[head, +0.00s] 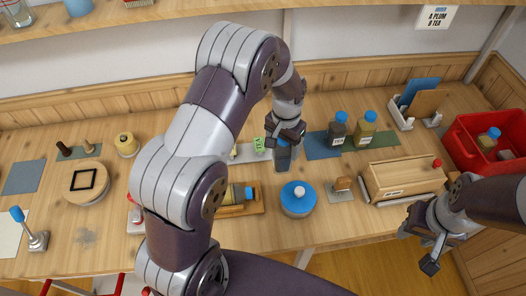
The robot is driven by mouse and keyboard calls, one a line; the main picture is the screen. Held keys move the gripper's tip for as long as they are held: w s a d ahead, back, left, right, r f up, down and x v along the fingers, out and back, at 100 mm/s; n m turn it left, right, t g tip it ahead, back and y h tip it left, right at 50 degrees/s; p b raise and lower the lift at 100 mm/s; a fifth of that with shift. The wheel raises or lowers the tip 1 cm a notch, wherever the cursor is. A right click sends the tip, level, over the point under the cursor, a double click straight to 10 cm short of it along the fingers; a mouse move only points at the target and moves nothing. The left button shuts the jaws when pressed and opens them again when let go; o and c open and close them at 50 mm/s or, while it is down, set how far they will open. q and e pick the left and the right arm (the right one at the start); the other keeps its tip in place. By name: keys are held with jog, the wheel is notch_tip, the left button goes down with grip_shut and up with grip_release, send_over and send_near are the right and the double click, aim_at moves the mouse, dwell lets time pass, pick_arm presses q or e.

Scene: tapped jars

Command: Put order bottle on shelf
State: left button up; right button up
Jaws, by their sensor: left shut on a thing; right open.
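My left gripper (285,143) is shut on a small dark grey bottle (283,160) with a blue cap, mostly covered by the fingers. It is upright near the middle of the table; I cannot tell whether its base touches the table. My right gripper (430,255) is open and empty at the table's front right edge. The wooden shelf (160,14) runs along the top of the view, high on the back wall.
A dark bottle (338,130) and an olive bottle (366,130), both blue-capped, stand behind to the right. A blue-lidded round jar (298,199) is just in front of the held bottle. A wooden box (402,178) and red crate (470,150) are right. My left arm hides the centre-left.

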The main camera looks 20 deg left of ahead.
pick_arm(q)
jog(key=a+f+p, duration=0.1)
jog(key=a+f, duration=0.3)
jog(key=f, duration=0.2)
jog(key=shift+s+f, duration=0.3)
pick_arm(e)
jog(key=shift+w+a+r, duration=0.1)
jog(key=shift+w+r, duration=0.1)
jog(key=shift+r, duration=0.25)
jog(key=shift+w+a+r, duration=0.1)
jog(key=shift+w+r, duration=0.05)
jog(key=shift+r, duration=0.25)
pick_arm(q)
jog(key=shift+f, duration=0.1)
jog(key=o, duration=1.3)
jog(key=shift+o, duration=0.2)
jog(key=shift+d, duration=0.1)
